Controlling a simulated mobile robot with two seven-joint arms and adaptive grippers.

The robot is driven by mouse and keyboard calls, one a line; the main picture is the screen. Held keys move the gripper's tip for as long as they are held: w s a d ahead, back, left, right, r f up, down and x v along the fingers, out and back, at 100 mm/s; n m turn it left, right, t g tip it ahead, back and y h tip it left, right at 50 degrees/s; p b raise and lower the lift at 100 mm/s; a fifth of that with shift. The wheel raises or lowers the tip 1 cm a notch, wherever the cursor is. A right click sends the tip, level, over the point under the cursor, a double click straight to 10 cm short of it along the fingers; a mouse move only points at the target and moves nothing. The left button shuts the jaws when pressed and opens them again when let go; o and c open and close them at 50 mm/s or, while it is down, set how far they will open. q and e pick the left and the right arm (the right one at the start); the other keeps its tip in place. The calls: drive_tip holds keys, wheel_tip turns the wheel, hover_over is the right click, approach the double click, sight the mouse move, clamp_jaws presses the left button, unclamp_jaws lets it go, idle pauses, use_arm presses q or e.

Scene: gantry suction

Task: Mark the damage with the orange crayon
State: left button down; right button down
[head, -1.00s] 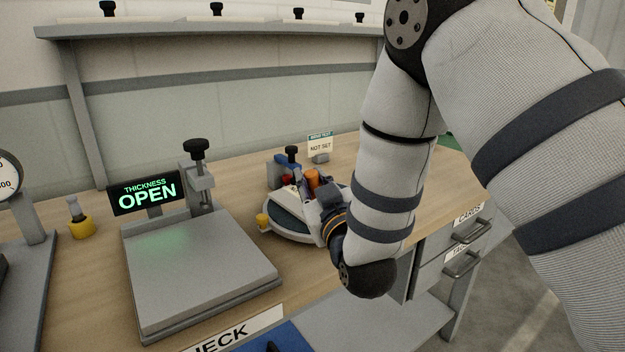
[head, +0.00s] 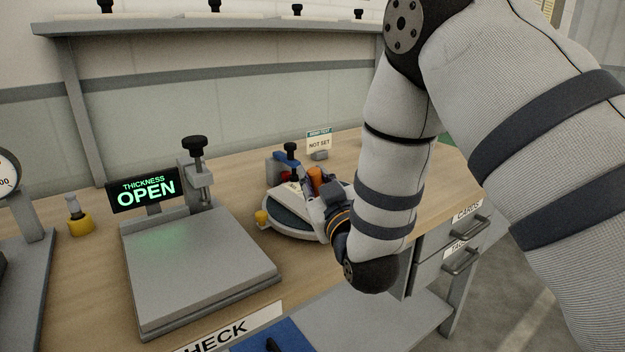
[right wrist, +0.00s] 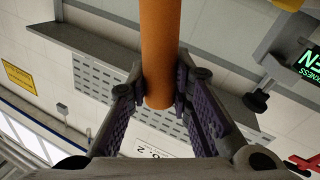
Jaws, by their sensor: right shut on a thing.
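My right gripper (head: 318,190) is over the round fixture at the middle of the bench. In the right wrist view its two fingers (right wrist: 160,90) are closed on the orange crayon (right wrist: 160,45), a plain orange cylinder. The crayon (head: 315,176) also shows as a small orange piece in the head view. A pale flat piece (head: 285,193) lies on the round dark pad (head: 287,219), beneath and beside the gripper. The gripper and arm hide part of the pad. I cannot make out any damage or mark. My left gripper is not in view.
A grey plate stand (head: 200,265) with a sign (head: 147,190) reading "THICKNESS OPEN" stands left of the pad. A "NOT SET" card (head: 319,142) stands behind the pad. A yellow-based item (head: 80,223) is at far left. Drawers (head: 455,245) are under the right side.

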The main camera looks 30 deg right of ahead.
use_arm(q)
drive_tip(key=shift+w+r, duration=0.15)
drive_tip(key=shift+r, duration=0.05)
use_arm(e)
drive_tip(key=shift+w+d+f, duration=0.1)
drive_tip(key=shift+d+f, duration=0.05)
drive_tip(key=shift+d, duration=0.8)
drive_tip(key=shift+w+d+f, duration=0.1)
drive_tip(key=shift+d, duration=0.85)
